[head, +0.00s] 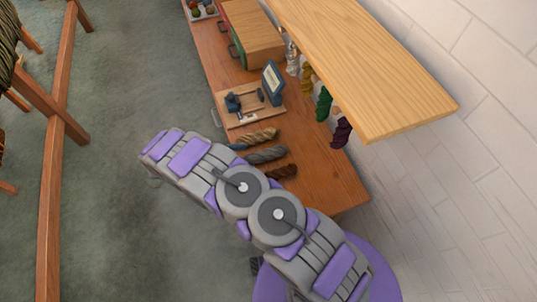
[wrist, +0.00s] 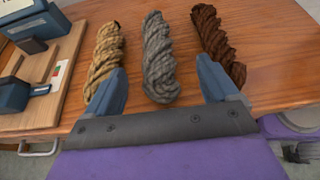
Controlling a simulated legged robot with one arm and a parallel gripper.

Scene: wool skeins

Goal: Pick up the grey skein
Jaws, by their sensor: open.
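The grey skein (wrist: 159,60) is a twisted hank of wool lying on the wooden counter (wrist: 270,50). In the wrist view it lies between a tan skein (wrist: 105,58) on its left and a dark brown skein (wrist: 219,45) on its right. In the head view the grey skein (head: 266,155) lies between the tan skein (head: 257,136) and the brown skein (head: 284,171). My gripper (wrist: 163,84) is open and empty, its blue fingers apart. In the wrist view the grey skein's near end shows between the fingertips. The head view does not show the fingers clearly.
A wooden board with a blue scale-like device (head: 272,80) stands beyond the skeins. A wooden shelf (head: 370,65) overhangs the counter's wall side, with green and purple skeins (head: 342,130) hanging under it. A wooden frame (head: 58,120) stands on the floor at left.

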